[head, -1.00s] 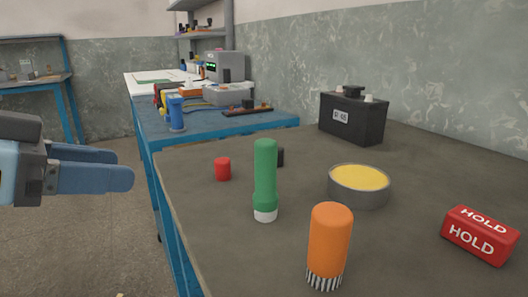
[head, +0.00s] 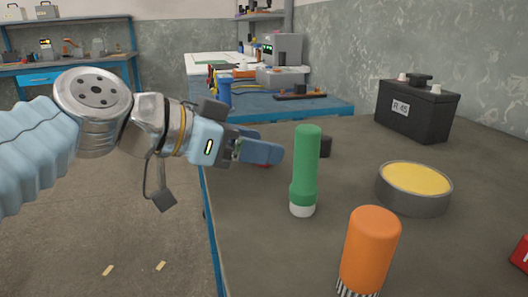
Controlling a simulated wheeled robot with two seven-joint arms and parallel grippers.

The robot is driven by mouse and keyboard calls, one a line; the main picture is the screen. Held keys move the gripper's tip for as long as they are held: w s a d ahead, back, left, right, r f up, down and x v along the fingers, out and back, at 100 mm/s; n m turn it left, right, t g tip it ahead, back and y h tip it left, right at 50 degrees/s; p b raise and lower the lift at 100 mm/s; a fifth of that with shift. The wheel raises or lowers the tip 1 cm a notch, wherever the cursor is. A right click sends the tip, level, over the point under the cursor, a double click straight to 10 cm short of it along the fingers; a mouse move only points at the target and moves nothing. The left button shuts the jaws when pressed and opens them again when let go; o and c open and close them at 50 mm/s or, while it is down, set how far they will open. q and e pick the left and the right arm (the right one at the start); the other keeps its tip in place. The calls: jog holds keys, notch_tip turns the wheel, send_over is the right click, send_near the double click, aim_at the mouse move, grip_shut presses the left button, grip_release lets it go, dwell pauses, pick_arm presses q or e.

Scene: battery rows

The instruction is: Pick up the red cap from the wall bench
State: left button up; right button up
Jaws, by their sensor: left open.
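The red cap (head: 264,165) stands on the grey-brown bench top (head: 260,240) near its left edge. Only a thin red sliver of it shows under my left gripper's fingers; the rest is hidden behind them. My left gripper (head: 262,152) comes in from the left, its blue fingers pointing right, over or in front of the cap. It is open, and I cannot tell whether it touches the cap. My right gripper is out of view.
A green flashlight (head: 306,165) stands close right of my fingers, with a small black cap (head: 325,146) behind. An orange cylinder (head: 371,247) stands in front. A yellow-filled round tin (head: 414,187), a black battery (head: 415,108) and a red block (head: 521,252) are further right.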

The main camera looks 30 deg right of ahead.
pick_arm(q)
jog(key=shift+x, duration=1.1)
jog(key=shift+c, duration=0.3)
jog(key=c, duration=1)
